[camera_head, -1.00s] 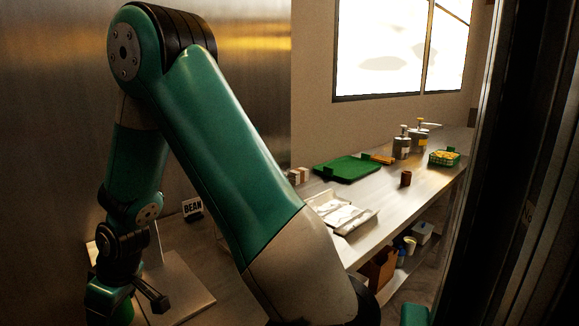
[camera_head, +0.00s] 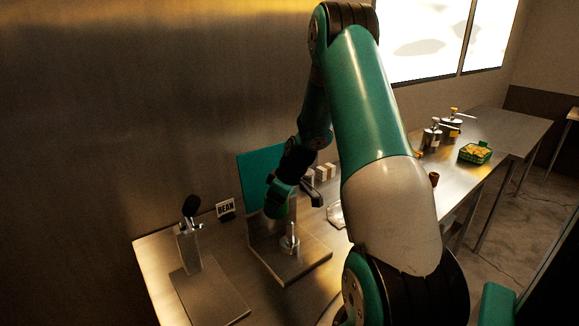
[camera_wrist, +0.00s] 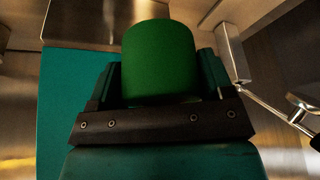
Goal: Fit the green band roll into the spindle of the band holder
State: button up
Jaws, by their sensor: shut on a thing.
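The green band roll (camera_wrist: 160,62) is a plain dark green cylinder held in my gripper (camera_wrist: 162,100), which is shut on it in the wrist view. In the head view my gripper (camera_head: 292,192) hangs at the back of the counter, and the roll is hard to make out against it. A short upright metal spindle (camera_head: 291,241) stands on a flat square metal base plate (camera_head: 305,266), which looks like the band holder. My gripper appears above and behind the spindle, with the roll apart from it; the exact gap is unclear.
A metal stand with a black-topped part (camera_head: 189,240) is left of the holder. A teal panel (camera_head: 258,163) rises behind my gripper, near a BEAN sign (camera_head: 225,208). Small boxes (camera_head: 325,172) sit right of it. Pump bottles (camera_head: 432,137) and a green basket (camera_head: 475,152) are farther right.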

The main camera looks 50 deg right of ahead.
jog(key=d, duration=0.1)
jog(key=s+d+r, duration=0.1)
jog(key=d+r+p, duration=0.1)
jog(key=shift+s, duration=0.25)
jog(key=shift+s+d, duration=0.1)
jog(key=shift+d, duration=0.15)
jog(key=shift+s+f, duration=0.15)
jog(key=shift+s, duration=0.05)
jog(key=b, duration=0.5)
send_over(291, 236)
jog(key=shift+w+d+f, duration=0.1)
jog(key=shift+w+f, duration=0.05)
jog(key=shift+f, duration=0.8)
jog(key=shift+w+d+f, duration=0.1)
jog(key=shift+d+f, duration=0.05)
jog(key=shift+f, duration=0.75)
jog(key=shift+w+d+f, duration=0.1)
jog(key=shift+w+f, duration=0.05)
jog(key=shift+f, duration=0.8)
jog(key=shift+f+b, duration=3.85)
jog(key=shift+f, duration=0.45)
jog(key=o, duration=0.9)
jog(key=shift+r, duration=0.15)
